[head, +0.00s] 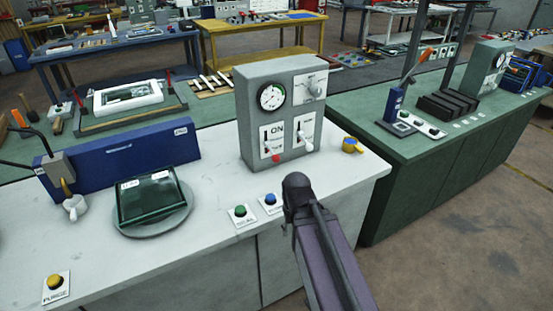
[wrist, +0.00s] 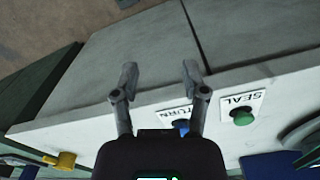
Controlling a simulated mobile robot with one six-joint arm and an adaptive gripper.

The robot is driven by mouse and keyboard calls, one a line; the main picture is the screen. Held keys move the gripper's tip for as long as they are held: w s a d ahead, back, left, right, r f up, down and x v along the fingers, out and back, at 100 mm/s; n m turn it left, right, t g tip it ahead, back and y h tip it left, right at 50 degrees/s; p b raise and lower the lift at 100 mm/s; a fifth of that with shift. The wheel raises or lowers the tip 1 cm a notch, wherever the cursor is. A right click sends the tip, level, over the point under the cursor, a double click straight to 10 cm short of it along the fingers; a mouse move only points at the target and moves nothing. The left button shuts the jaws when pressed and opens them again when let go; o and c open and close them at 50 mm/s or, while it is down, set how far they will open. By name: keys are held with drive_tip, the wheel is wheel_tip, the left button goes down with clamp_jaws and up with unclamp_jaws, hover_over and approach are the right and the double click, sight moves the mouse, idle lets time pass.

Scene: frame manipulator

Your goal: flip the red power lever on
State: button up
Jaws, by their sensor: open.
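The grey control box (head: 248,120) stands on the white counter in the head view. On its left plate, marked ON at the top, is a small red-tipped lever (head: 276,157); the red end sits low, below the ON label. A second plate with a pale lever (head: 304,138) is beside it on the right. My gripper (wrist: 160,70) is open and empty in the wrist view, its two fingers apart over the counter's front side. In the head view my arm ends in front of the box, apart from the lever, and the fingers cannot be made out. The wrist view does not show the lever.
A green button (head: 240,214) and a blue button (head: 269,202) sit near the counter's front edge, close to my arm. A yellow knob (head: 352,145) is right of the box. A round plate (head: 152,228) with a dark tray is at left. Floor is clear at right.

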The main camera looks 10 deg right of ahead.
drive_tip(key=shift+d, duration=0.1)
drive_tip(key=o, duration=0.3)
drive_tip(key=w+m+t+y+b, duration=0.1)
drive_tip(key=w+m+y+b, duration=0.1)
drive_tip(key=w+m+y, duration=0.1)
drive_tip(key=w+f+m+t+y+b, duration=0.1)
drive_tip(key=w+m+y+b, duration=0.2)
drive_tip(key=w+m, duration=0.2)
drive_tip(key=w+m+t+y+b, duration=0.2)
drive_tip(key=w+m+y+b, duration=0.1)
drive_tip(key=w+m, duration=0.2)
drive_tip(key=shift+d+f+m, duration=0.2)
drive_tip(key=shift+f+m, duration=0.1)
drive_tip(key=w+d+m+t+y+b, duration=0.1)
drive_tip(key=m, duration=0.1)
drive_tip(key=w+d+r+m+t+y+b, duration=0.1)
drive_tip(key=w, duration=0.1)
drive_tip(key=w+d+r+m+t+y+b, duration=0.1)
drive_tip(key=d+m, duration=0.1)
drive_tip(key=shift+w+r+m, duration=0.25)
drive_tip(key=shift+w+m, duration=0.05)
drive_tip(key=shift+w, duration=0.05)
drive_tip(key=w+d+r+m+t+y+b, duration=0.2)
drive_tip(key=w+d+r+m+t, duration=0.1)
drive_tip(key=d+m, duration=0.3)
drive_tip(key=shift+w+d+r+t+b, duration=0.15)
drive_tip(key=shift+d+r+t+b, duration=0.2)
drive_tip(key=shift+r, duration=0.2)
drive_tip(key=shift+w+a, duration=0.1)
